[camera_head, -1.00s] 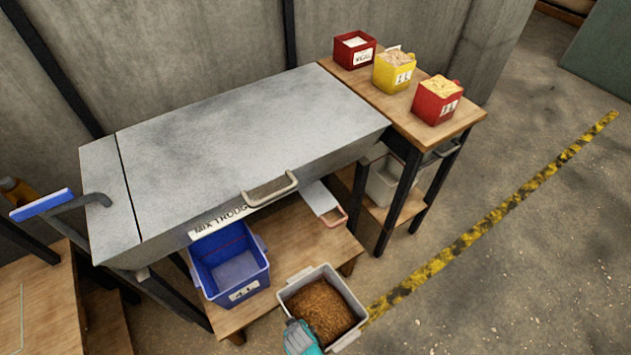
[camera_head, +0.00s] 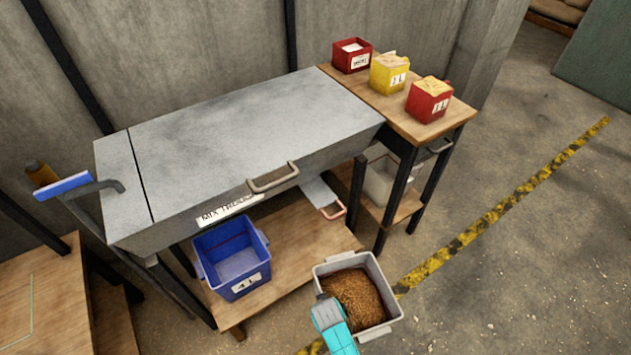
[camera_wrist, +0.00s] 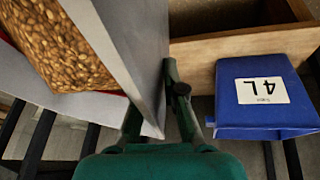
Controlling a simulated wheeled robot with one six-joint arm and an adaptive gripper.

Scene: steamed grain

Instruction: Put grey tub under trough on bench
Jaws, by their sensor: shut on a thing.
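The grey tub (camera_head: 384,272) holds brown grain and is in front of the bench's right front corner in the head view. My gripper (camera_head: 325,300) is shut on the tub's near left wall. In the wrist view my gripper (camera_wrist: 160,100) pinches the grey tub's wall (camera_wrist: 128,45), with the grain (camera_wrist: 50,45) at upper left. The wooden bench (camera_head: 300,240) is a low shelf under the grey metal trough (camera_head: 250,140), which bears a mix trough label. A blue tub marked 4 L (camera_head: 232,262) stands on the bench's left part; it also shows in the wrist view (camera_wrist: 262,118).
A metal scoop with a pink handle (camera_head: 318,192) lies on the bench towards its right end. Bare bench lies between it and the blue tub. A side table (camera_head: 415,130) at the right carries two red tubs and a yellow one. The trough's handle (camera_head: 273,178) overhangs the bench.

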